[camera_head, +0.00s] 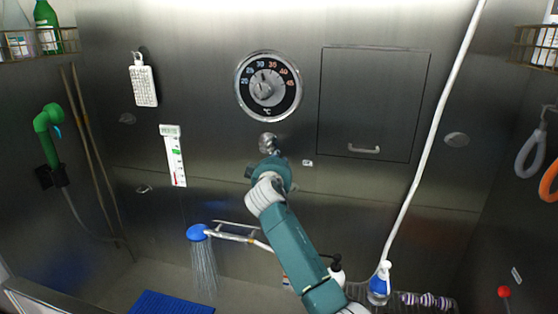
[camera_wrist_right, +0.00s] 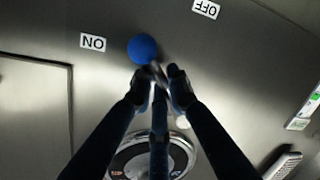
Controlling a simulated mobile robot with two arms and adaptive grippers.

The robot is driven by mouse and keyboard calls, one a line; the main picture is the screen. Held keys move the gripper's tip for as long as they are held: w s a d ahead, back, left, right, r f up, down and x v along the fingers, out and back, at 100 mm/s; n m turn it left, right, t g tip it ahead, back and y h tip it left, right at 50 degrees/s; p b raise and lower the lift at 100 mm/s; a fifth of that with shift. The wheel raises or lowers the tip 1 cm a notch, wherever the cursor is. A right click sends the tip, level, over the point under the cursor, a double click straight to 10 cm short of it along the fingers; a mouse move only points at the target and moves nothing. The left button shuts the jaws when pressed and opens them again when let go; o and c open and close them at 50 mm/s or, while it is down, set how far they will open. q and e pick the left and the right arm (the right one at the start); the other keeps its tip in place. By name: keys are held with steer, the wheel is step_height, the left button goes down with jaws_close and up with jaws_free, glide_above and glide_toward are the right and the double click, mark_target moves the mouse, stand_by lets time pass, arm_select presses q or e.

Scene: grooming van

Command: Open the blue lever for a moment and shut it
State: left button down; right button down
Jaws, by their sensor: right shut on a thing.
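The blue lever has a round blue knob (camera_wrist_right: 142,48) and a metal stem, seen in the right wrist view. The knob is between the ON label (camera_wrist_right: 93,42) and the OFF label (camera_wrist_right: 206,8), nearer ON. My right gripper (camera_wrist_right: 158,76) is shut on the lever's stem just beside the knob. In the head view, my right gripper (camera_head: 268,158) is at the wall below the dial and hides the blue knob; a metal fitting (camera_head: 267,141) shows just above it. Water runs from the blue shower head (camera_head: 197,232). My left gripper is not in view.
A round temperature dial (camera_head: 267,86) is above the lever. A panel with a handle (camera_head: 364,149) is to the right, with a white hose (camera_head: 436,120) beyond it. A thermometer card (camera_head: 173,156) hangs to the left. A blue mat (camera_head: 172,303) lies below.

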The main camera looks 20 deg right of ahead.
steer(key=c, duration=1.7)
jaws_free()
steer(key=shift+f, duration=0.1)
steer(key=shift+a, duration=0.15)
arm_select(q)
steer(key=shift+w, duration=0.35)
arm_select(e)
steer(key=v, duration=1.1)
steer(key=shift+s+a, duration=0.15)
steer(key=shift+s, duration=0.25)
